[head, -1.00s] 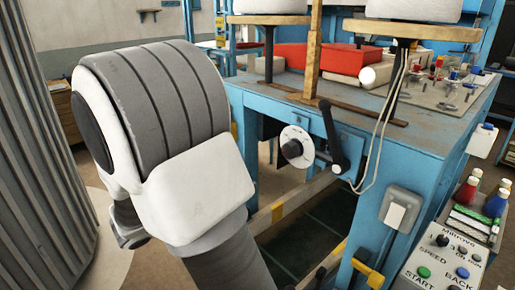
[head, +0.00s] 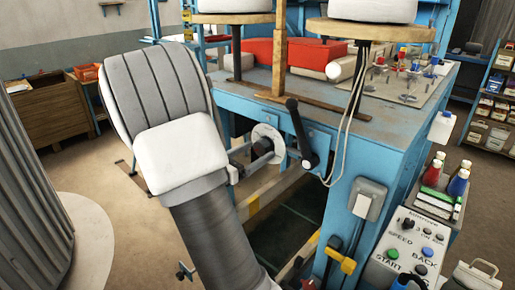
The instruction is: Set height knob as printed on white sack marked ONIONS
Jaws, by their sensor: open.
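A white dial disc (head: 267,131) with a dark round knob (head: 262,146) is on the front of the blue bench, left of a black crank lever (head: 300,133). My gripper (head: 258,156) is open, its grey fingers reaching right to the knob. Whether they touch it I cannot tell. The dial's marks are too small to read, and my fingers partly hide its lower part. Two white sacks, a left one (head: 236,5) and a right one (head: 372,9), stand on round wooden-topped stands, cut off by the top edge. No ONIONS print is visible on either.
A control panel (head: 408,248) with buttons stands lower right. The floor at left is open.

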